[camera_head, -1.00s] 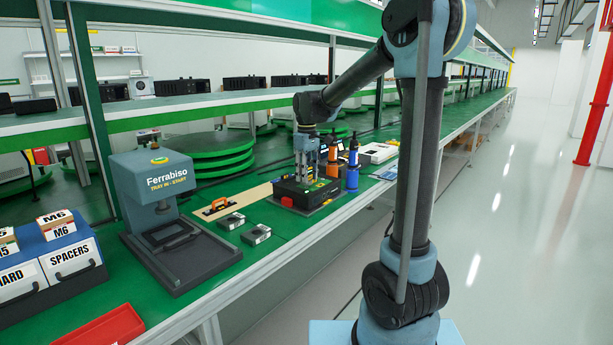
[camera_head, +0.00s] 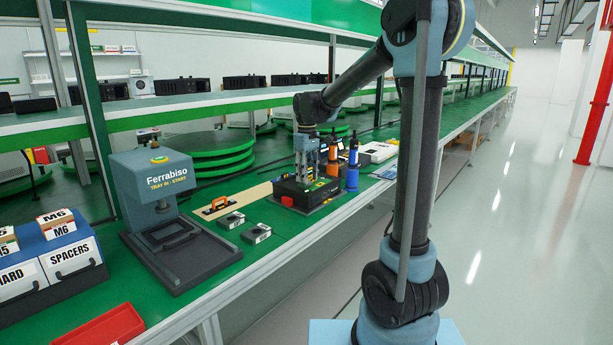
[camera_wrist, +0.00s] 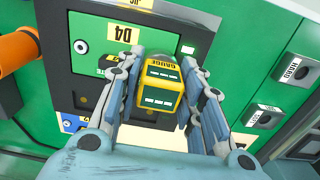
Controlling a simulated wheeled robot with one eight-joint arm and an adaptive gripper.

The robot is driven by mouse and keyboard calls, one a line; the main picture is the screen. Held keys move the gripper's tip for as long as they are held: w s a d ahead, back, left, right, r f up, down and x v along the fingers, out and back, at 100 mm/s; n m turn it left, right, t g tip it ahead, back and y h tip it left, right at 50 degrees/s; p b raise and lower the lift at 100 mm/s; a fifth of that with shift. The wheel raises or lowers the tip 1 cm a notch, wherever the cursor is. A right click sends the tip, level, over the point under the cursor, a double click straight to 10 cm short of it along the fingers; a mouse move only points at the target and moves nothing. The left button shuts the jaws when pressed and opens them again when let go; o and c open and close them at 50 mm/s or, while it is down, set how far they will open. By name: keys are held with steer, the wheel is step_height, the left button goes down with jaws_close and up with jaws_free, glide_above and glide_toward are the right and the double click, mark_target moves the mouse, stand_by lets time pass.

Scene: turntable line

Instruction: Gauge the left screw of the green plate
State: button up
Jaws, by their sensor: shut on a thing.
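My gripper (camera_wrist: 160,95) is shut on a yellow gauge (camera_wrist: 162,72) with dark display panels and a "GAUGE" label. It holds the gauge over a black fixture (camera_wrist: 58,60) on the bench, also seen in the head view (camera_head: 300,194). A green plate (camera_wrist: 105,55) with a "D4" label lies in the fixture. One round, screw-like fitting (camera_wrist: 81,46) shows on the plate's left side in the wrist view. The gauge and fingers cover part of the plate. I cannot tell whether the gauge touches anything below it.
Two small grey boxes (camera_head: 231,220) (camera_head: 256,233) lie left of the fixture in the head view. A press marked "Ferrabiso" (camera_head: 146,185) stands further left. Green bench shows between these things.

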steer(key=shift+s+f, duration=0.15)
steer(key=shift+f, duration=0.25)
steer(key=shift+s+f, duration=0.15)
steer(key=shift+s, duration=0.1)
stand_by(1.3)
steer(key=o, duration=1.3)
steer(key=shift+w+f, duration=0.75)
steer(key=shift+w, duration=0.2)
steer(key=shift+s+r, duration=0.4)
steer(key=shift+s, duration=0.05)
steer(key=shift+s+r, duration=0.1)
step_height(320, 180, up, 12)
